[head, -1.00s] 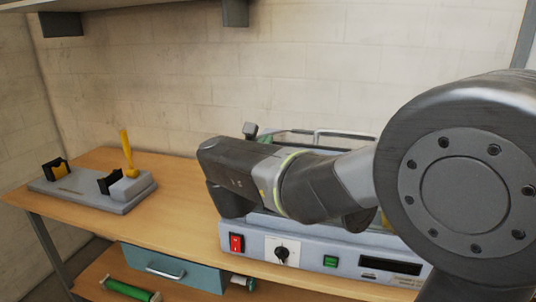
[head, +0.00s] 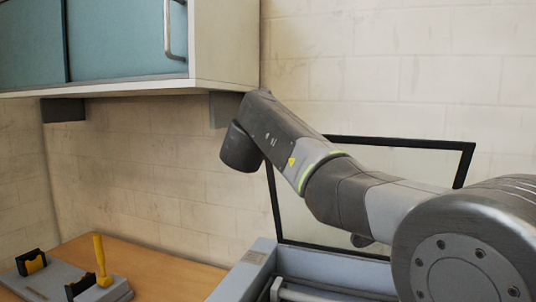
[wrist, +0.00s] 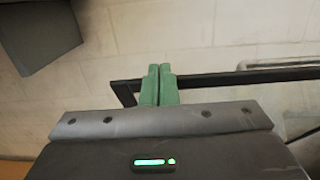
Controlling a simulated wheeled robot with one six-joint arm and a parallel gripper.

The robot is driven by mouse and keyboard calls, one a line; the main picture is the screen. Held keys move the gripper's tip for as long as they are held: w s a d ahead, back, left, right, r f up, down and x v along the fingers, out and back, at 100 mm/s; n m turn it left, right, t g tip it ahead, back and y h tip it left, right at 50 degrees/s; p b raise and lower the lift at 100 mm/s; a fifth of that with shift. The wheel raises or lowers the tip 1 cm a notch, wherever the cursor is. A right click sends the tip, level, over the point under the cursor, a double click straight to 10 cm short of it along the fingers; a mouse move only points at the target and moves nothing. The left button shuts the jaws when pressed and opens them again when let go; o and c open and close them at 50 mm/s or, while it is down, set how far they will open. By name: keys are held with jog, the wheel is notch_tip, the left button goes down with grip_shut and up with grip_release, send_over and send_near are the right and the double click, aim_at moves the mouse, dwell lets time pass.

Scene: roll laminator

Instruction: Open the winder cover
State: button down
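The winder cover (head: 294,216) is a clear pane in a black frame. It stands raised, close to upright, at the back of the grey laminator (head: 325,266) in the head view. In the wrist view, its black top edge (wrist: 225,78) runs behind the green fingers of my gripper (wrist: 159,72), and a metal handle (wrist: 280,65) shows at the right. The fingers are together with nothing visible between them. They overlap the frame edge near its left corner; I cannot tell if they touch it. In the head view my arm hides the fingers and part of the cover.
A teal wall cabinet (head: 120,40) hangs at the upper left, near my wrist, with a grey bracket (head: 228,109) below it. A grey fixture with a yellow handle (head: 100,259) stands on the wooden bench (head: 165,268). The block wall is behind the cover.

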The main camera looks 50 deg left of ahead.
jog(key=w+a, duration=0.4)
jog(key=w, duration=0.2)
jog(key=w+a+g+h, duration=0.1)
jog(key=w+a, duration=0.3)
jog(key=w, duration=0.3)
jog(key=shift+w+r+g, duration=0.25)
jog(key=shift+r+g, duration=0.05)
jog(key=shift+r, duration=0.05)
jog(key=r+b+v, duration=0.2)
jog(key=b+v, duration=0.2)
jog(key=v, duration=1.1)
jog(key=shift+w+a, duration=0.1)
jog(key=shift+a, duration=0.05)
jog(key=shift+w, duration=0.1)
